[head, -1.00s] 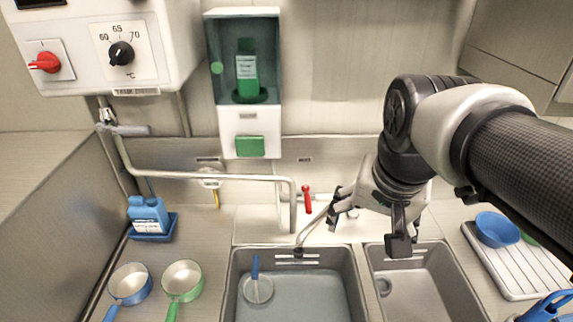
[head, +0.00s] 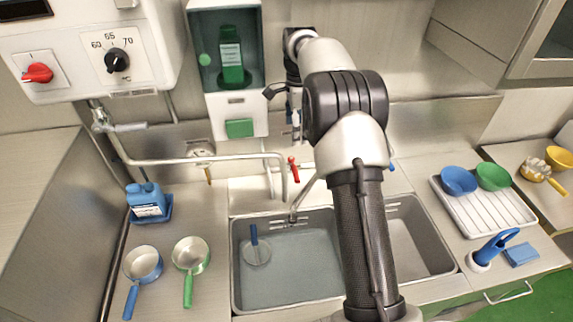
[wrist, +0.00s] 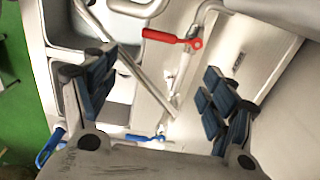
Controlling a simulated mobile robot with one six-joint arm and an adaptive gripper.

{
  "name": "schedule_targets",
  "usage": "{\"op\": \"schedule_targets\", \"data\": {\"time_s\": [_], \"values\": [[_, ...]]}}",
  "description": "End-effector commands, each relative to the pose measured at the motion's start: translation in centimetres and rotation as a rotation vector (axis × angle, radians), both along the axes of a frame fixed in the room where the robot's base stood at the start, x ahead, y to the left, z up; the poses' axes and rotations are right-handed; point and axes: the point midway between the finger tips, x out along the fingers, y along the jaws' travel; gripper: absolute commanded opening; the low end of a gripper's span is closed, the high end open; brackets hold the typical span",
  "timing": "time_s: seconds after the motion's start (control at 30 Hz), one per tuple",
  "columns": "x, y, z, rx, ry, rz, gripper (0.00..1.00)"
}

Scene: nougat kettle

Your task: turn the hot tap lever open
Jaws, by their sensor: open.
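The hot tap lever is the red lever (head: 293,169) behind the sink in the head view. In the wrist view the red lever (wrist: 168,37) lies near the top, beyond the fingers and apart from them. The blue lever (wrist: 146,137) lies near the bottom of the wrist view, and a bit of it (head: 391,166) shows right of my arm in the head view. My gripper (wrist: 160,97) is open and empty, with the tap spout between its fingers in the picture. In the head view my gripper (head: 283,108) is above the red lever, partly hidden by my arm.
A bent pipe (head: 200,160) runs just left of the red lever. The green-bottle dispenser (head: 230,75) is close left of my gripper. The sink basin (head: 240,290) holds water. Two pans, a blue jug (head: 145,200) and a drying rack (head: 480,212) stand either side.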

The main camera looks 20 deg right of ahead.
Motion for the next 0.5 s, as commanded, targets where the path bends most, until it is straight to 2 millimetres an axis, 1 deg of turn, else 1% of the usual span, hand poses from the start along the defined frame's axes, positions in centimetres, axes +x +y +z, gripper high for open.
{"op": "schedule_targets", "data": {"time_s": [0.17,0.5], "values": [[0.0,0.0,-2.2,0.001,0.004,-0.003,0.78],[-0.1,0.0,-9.5,0.001,0.005,-0.001,0.78]]}}
